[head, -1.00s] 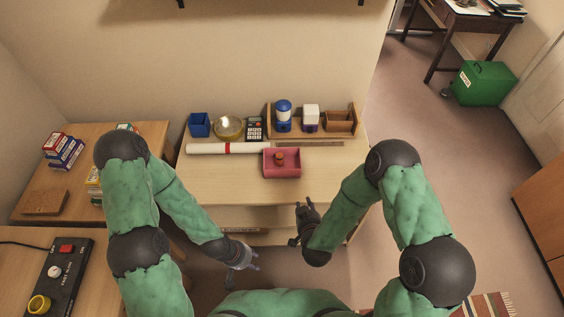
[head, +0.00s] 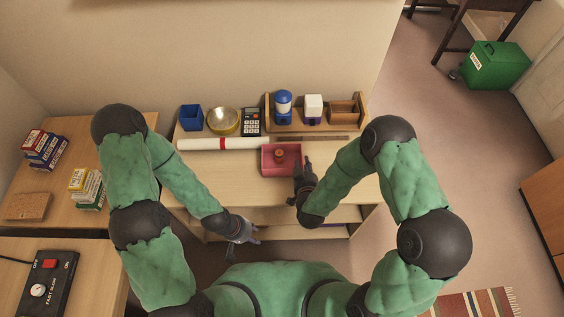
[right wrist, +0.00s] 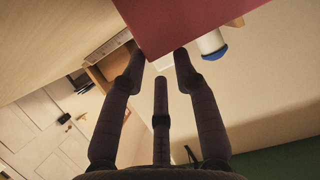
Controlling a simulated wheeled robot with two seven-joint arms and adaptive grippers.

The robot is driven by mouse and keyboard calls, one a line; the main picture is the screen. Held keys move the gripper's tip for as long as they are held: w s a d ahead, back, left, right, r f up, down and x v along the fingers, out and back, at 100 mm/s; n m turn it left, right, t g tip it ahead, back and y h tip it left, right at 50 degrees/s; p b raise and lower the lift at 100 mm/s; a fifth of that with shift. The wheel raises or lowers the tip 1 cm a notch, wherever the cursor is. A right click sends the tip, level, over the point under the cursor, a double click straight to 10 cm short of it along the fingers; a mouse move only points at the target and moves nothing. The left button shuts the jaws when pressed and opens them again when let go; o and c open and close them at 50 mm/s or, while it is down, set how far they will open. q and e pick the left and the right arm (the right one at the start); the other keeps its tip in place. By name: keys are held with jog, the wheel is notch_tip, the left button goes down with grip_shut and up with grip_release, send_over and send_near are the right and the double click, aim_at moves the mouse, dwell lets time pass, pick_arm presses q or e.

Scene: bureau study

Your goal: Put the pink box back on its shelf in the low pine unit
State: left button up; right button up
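The pink box (head: 277,172) stands on the top of the low pine unit (head: 225,176), with a small round brown object (head: 280,154) inside it. The unit's open shelf (head: 345,214) shows below the front edge; its inside is mostly hidden from above. In the right wrist view the pink box (right wrist: 190,18) fills the upper middle, close to the spread fingertips; contact cannot be told. My left gripper (head: 247,236) is open and empty in front of the unit.
Behind the box lie a white roll (head: 198,144) with a red band and a flat ruler (head: 325,138). A blue cup (head: 191,117), brass bowl (head: 222,121), calculator (head: 251,122) and wooden organiser (head: 341,124) line the back. Side tables stand at the left.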

jog(key=shift+b+x, duration=0.95)
jog(key=shift+x, duration=2.05)
jog(key=shift+s, duration=0.1)
jog(key=shift+c, duration=0.2)
grip_shut()
